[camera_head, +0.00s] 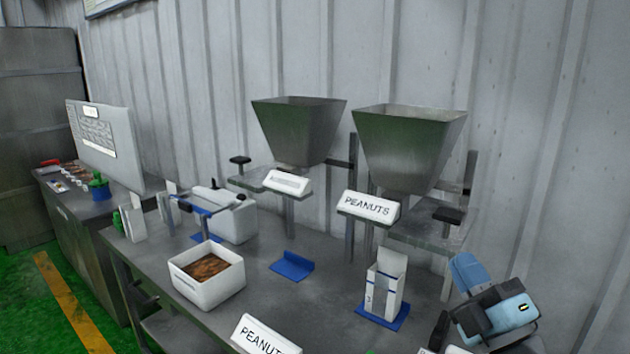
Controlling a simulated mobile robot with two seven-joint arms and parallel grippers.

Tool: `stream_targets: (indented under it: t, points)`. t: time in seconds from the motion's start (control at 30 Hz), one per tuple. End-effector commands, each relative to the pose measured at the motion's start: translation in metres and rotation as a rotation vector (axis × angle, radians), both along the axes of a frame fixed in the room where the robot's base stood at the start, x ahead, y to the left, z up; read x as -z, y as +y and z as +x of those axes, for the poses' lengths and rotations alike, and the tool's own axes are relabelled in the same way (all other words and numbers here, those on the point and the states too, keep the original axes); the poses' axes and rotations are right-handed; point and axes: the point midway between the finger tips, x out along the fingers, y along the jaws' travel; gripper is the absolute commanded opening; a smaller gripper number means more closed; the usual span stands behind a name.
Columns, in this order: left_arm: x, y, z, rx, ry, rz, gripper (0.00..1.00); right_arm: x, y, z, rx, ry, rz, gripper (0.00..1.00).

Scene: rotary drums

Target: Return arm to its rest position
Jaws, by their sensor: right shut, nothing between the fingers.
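My right arm comes in at the lower right corner, with blue and black casings. My right gripper (441,332) is dark, partly cut off by the bottom edge, and shut with nothing held. It is at the front right of the grey table (330,290), to the right of and nearer than a white carton (385,288). The carton stands upright and open-topped on a blue holder (400,318). I cannot tell the gripper's exact height over the table. My left gripper is not in view.
Two metal hoppers (298,130) (408,150) stand over the table's back, with a PEANUTS sign (368,207) on the right one. A white bin (222,291) with brown contents is at left. An empty blue holder (292,266) sits mid-table. A PEANUTS sign (262,337) is in front.

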Motion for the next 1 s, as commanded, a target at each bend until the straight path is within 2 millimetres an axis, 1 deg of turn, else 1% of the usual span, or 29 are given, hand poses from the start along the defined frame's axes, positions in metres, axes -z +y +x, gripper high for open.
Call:
stream_targets:
  t: [0.03, 0.07, 0.1, 0.17, 0.2, 0.27, 0.3, 0.4, 0.5, 0.6, 0.7, 0.8, 1.0]
  points:
    - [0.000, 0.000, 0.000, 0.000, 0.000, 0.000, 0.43, 0.033, -0.016, -0.003, 0.054, 0.160, 0.147, 0.00]
    - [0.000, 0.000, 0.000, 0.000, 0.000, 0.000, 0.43, 0.053, -0.025, -0.005, 0.087, 0.255, 0.229, 0.00]
    - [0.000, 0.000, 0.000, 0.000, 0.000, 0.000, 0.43, 0.081, -0.037, -0.010, 0.136, 0.384, 0.336, 0.00]
    - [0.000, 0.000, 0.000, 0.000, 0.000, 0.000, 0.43, 0.123, -0.050, -0.023, 0.207, 0.570, 0.476, 0.00]
    - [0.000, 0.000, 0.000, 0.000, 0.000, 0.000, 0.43, 0.151, -0.056, -0.035, 0.253, 0.690, 0.560, 0.00]
    - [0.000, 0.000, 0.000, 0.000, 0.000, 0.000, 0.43, 0.189, -0.062, -0.056, 0.320, 0.858, 0.666, 0.00]
    - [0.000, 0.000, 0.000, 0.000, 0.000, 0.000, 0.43, 0.210, -0.065, -0.071, 0.360, 0.957, 0.725, 0.00]
    - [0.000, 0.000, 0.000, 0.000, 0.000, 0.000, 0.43, 0.249, -0.066, -0.105, 0.441, 1.154, 0.831, 0.00]
    - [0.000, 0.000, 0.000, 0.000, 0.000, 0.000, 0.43, 0.276, -0.064, -0.135, 0.504, 1.307, 0.902, 0.00]
    - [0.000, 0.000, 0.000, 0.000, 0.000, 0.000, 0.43, 0.295, -0.061, -0.162, 0.556, 1.430, 0.954, 0.00]
    - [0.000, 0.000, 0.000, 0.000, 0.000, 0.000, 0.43, 0.310, -0.057, -0.187, 0.600, 1.540, 0.997, 0.00]
    - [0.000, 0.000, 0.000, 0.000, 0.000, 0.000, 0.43, 0.320, -0.054, -0.210, 0.641, 1.636, 1.030, 0.00]
    - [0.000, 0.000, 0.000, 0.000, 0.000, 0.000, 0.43, 0.335, -0.046, -0.253, 0.712, 1.808, 1.079, 0.00]
